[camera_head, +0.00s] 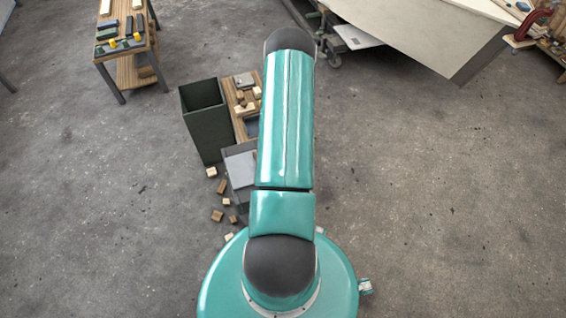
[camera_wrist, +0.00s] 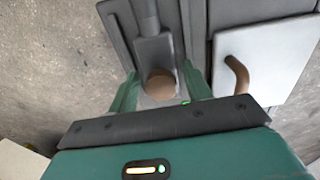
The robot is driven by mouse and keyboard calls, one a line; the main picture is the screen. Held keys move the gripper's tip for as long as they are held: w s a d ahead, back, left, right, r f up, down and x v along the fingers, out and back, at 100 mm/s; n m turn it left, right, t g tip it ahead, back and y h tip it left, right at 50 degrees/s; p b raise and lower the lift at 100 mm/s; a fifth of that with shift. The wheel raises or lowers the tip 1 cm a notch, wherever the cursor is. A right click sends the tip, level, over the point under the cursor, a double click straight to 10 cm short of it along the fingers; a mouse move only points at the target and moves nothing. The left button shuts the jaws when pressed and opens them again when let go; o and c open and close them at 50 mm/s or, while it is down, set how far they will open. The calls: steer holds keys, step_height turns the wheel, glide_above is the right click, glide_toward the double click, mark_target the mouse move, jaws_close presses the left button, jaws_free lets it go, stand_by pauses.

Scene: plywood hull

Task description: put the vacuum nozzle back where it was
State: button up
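A round brown end (camera_wrist: 160,84) shows below the neck. My gripper (camera_wrist: 160,72) has its two teal fingers on either side of this end. I cannot tell whether the fingers touch it or whether it is resting on the dark grey surface behind. In the head view my own arm hides the gripper and the nozzle.
In the wrist view a pale panel (camera_wrist: 270,55) with a bent brown piece (camera_wrist: 237,75) lies to the right. In the head view a dark bin (camera_head: 207,125), small wooden blocks (camera_head: 217,214) and a workbench (camera_head: 128,40) stand left. The floor at right is clear.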

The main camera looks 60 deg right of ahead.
steer(key=shift+r, duration=0.1)
step_height(320, 180, up, 12)
stand_by(0.7)
steer(key=shift+a, duration=0.1)
